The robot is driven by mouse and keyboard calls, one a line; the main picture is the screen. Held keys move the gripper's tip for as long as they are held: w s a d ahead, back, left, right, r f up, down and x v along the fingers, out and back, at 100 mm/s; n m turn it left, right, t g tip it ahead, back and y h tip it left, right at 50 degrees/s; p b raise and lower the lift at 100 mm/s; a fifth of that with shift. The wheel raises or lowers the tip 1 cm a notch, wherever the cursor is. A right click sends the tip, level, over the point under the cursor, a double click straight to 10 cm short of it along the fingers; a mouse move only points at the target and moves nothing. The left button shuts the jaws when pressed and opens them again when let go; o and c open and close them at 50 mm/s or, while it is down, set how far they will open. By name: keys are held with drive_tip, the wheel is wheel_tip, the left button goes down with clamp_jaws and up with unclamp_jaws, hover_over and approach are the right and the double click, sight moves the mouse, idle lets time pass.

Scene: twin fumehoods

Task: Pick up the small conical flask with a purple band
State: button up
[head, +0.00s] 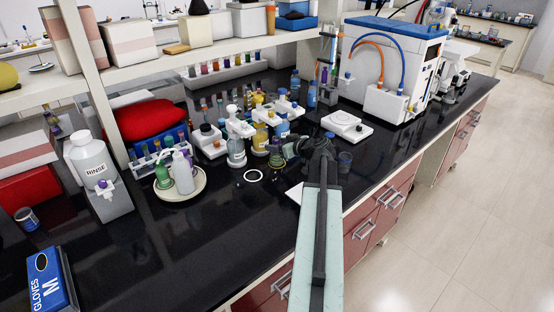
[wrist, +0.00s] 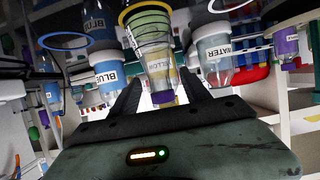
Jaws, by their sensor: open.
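The small conical flask with a purple band shows in the wrist view (wrist: 150,32), its wide end at the top and its narrow end, with the purple band, at the bottom. It lies in line with the gap between the open fingers of my gripper (wrist: 160,92). I cannot tell whether the fingers touch it. In the head view a small greenish flask with a purple part (head: 276,157) stands on the black bench, just left of my gripper (head: 288,150). My gripper and arm partly cover that spot.
Bottles crowd close: a yellow bottle (head: 260,140), a white-capped bottle (head: 236,150) and blue-labelled bottles (wrist: 108,77). A water bottle (wrist: 217,55) is right of the flask in the wrist view. A white balance (head: 347,125) stands behind right. Bare bench (head: 240,215) lies in front.

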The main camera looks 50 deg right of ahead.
drive_tip(key=shift+w+f, duration=0.25)
drive_tip(key=shift+w, duration=0.25)
drive_tip(key=shift+s+r, duration=0.1)
drive_tip(key=shift+r, duration=0.05)
clamp_jaws()
